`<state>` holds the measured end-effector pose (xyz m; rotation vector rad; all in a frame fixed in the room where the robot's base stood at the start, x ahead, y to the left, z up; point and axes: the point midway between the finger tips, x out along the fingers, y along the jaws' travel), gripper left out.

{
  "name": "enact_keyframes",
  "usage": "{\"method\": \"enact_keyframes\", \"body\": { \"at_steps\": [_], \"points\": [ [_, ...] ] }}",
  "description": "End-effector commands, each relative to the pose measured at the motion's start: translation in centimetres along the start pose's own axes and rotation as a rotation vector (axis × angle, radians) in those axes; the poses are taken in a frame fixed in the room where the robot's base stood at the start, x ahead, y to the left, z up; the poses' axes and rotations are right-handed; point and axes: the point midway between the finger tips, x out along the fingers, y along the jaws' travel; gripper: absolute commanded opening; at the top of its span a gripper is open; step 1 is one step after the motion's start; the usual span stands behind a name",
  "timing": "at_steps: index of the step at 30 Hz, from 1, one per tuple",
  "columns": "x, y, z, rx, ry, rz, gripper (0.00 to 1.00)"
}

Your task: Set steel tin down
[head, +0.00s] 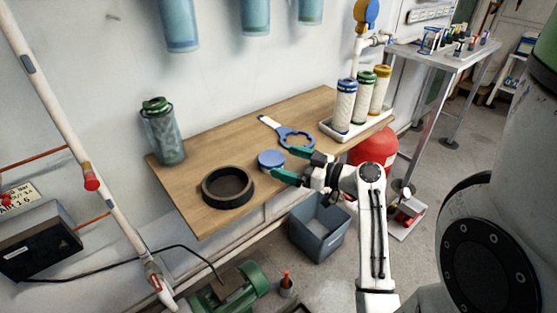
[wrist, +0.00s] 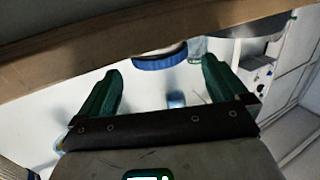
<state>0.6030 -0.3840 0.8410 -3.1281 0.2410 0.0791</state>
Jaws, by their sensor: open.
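The steel tin (head: 271,159) is a low, round tin with a blue lid, standing on the wooden worktop (head: 215,145). My gripper (head: 293,165) is just to its right at the worktop's front edge, with its green fingers spread and pointing at the tin. The fingers look apart from the tin, with nothing held between them. In the wrist view, which looks upside down, the tin's blue rim (wrist: 160,61) shows beyond and between the open fingers (wrist: 160,85). Most of the tin's side is hard to make out there.
A black ring (head: 228,187) lies left of the tin. A blue wrench (head: 291,138) lies behind it. A white tray (head: 358,130) with filter cartridges stands right. A green-capped canister (head: 162,133) stands at the back left. A grey bin (head: 319,228) is below the edge.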

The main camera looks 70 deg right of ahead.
Motion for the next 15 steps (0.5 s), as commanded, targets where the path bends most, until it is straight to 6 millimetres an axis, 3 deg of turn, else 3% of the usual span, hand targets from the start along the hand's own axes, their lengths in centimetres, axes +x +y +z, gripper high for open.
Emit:
{"method": "enact_keyframes", "body": {
  "at_steps": [6, 15],
  "points": [
    [-4.6, 0.1, 0.1, 0.0, 0.0, 0.003, 1.0],
    [-7.7, 0.0, 0.0, -0.001, 0.001, -0.001, 1.0]
  ]
}}
